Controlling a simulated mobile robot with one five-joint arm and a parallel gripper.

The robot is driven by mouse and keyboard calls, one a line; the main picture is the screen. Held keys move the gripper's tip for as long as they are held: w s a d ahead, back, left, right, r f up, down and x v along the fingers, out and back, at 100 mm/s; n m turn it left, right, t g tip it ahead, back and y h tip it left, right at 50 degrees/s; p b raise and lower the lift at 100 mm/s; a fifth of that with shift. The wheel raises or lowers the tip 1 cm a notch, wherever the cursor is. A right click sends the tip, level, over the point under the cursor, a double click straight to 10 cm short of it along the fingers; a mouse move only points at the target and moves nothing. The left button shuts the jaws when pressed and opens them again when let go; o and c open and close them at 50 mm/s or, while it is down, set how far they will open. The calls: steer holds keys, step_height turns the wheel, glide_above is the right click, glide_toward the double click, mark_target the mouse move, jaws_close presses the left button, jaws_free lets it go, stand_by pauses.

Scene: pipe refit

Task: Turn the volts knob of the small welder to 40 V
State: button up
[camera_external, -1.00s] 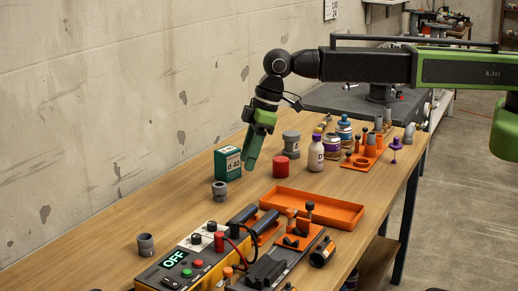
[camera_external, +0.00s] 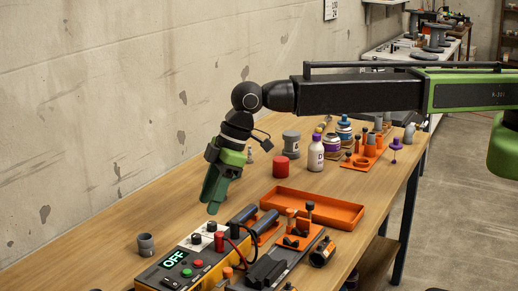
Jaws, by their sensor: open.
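The small welder (camera_external: 158,276) is a yellow box with a dark top at the front of the bench. Its green display (camera_external: 173,260) reads OFF. Two black knobs stand on white plates at its far end, a nearer one (camera_external: 196,239) and a farther one (camera_external: 211,227); their labels and pointers are too small to read, so I cannot tell which is volts. My gripper (camera_external: 211,206) has green fingers pointing down, open and empty. In the picture its tips are just above the farther knob, apart from it.
Red and black plugs with cables (camera_external: 220,240) rise beside the knobs. A grey fitting (camera_external: 146,244) stands left of the welder. An orange tray (camera_external: 318,207), a red cap (camera_external: 281,167) and a white bottle (camera_external: 315,153) stand to the right.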

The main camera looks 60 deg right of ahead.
mark_target(197, 235)
steer(key=b+x, duration=0.6)
steer(key=x, duration=0.3)
steer(key=shift+d+b, duration=0.1)
steer(key=shift+b, duration=0.3)
steer(key=shift+r, duration=0.1)
jaws_close()
